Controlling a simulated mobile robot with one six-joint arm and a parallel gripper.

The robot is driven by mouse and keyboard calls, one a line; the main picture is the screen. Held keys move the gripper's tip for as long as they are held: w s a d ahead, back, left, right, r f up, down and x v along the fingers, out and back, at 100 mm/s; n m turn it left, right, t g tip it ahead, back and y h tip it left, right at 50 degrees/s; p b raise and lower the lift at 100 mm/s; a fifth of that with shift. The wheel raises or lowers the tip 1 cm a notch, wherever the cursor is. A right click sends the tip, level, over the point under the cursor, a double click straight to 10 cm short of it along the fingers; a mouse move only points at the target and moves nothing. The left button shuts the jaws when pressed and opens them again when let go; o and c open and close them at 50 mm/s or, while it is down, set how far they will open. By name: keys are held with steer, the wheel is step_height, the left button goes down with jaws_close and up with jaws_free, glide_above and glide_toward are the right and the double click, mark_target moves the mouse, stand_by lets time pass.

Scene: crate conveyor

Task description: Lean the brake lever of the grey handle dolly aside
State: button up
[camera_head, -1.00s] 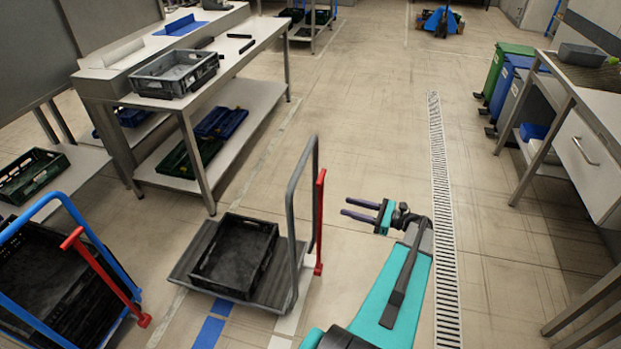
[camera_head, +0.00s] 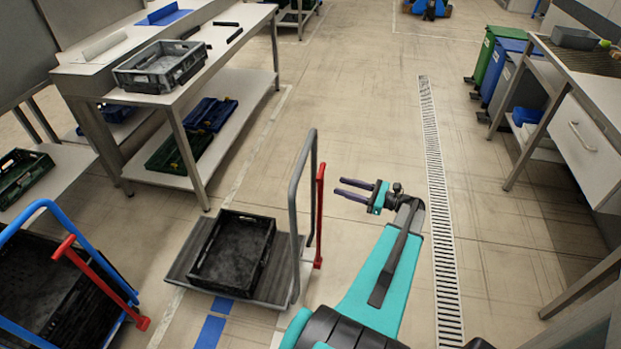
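The grey handle dolly (camera_head: 182,262) stands on the floor at the lower middle, with a black crate (camera_head: 268,262) on its deck. Its grey hoop handle (camera_head: 297,190) rises on the right side. The red brake lever (camera_head: 320,215) stands upright just right of the handle, with a bent red top. My gripper (camera_head: 352,189) is to the right of the lever's upper part, its two dark fingers pointing left toward it. The fingers are apart with a gap between them, and nothing is in it.
A blue handle dolly (camera_head: 75,215) with its own red lever (camera_head: 100,280) and black crate stands at the lower left. A table (camera_head: 245,42) with a grey crate (camera_head: 160,66) is behind. Bins (camera_head: 505,65) and a workbench (camera_head: 590,120) stand right. Floor around the drain (camera_head: 435,180) is clear.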

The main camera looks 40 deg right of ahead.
steer(key=p+x, duration=0.3)
steer(key=x, duration=1)
steer(key=shift+w, duration=0.2)
jaws_close()
